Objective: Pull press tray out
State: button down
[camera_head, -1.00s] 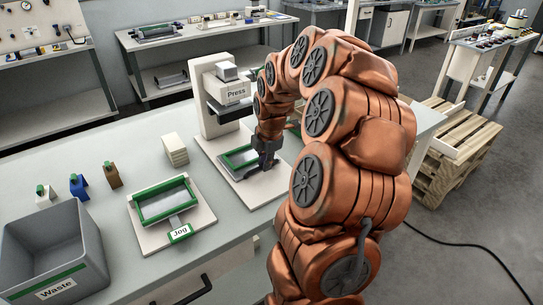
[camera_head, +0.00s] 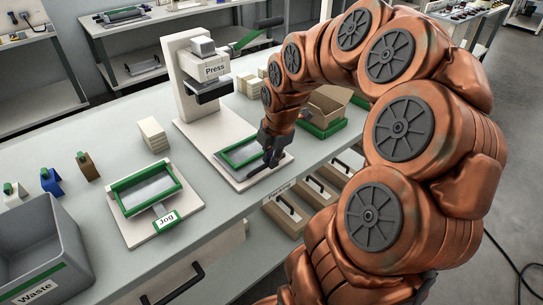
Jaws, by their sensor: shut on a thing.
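The press tray (camera_head: 240,153), with a green rim, lies on the front part of that base plate, clear of the press head. My gripper (camera_head: 270,157) is shut on the tray at its front right side. The fingers hide the part of the tray they grip.
The green-framed Jog tray (camera_head: 150,187) is to the left, with a grey Waste bin (camera_head: 38,250) at lower left. A stack of pale blocks (camera_head: 152,134) stands behind the Jog tray. A cardboard box (camera_head: 328,104) stands right of the press.

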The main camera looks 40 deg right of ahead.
jog(key=c, duration=1.2)
grip_release()
jog(key=shift+r, duration=0.1)
jog(key=r, duration=0.4)
jog(key=s+r, duration=0.1)
jog(key=r, duration=0.2)
jog(key=s+r, duration=0.1)
jog(key=r, duration=0.3)
jog(key=shift+s+r, duration=0.2)
jog(key=shift+r, duration=0.15)
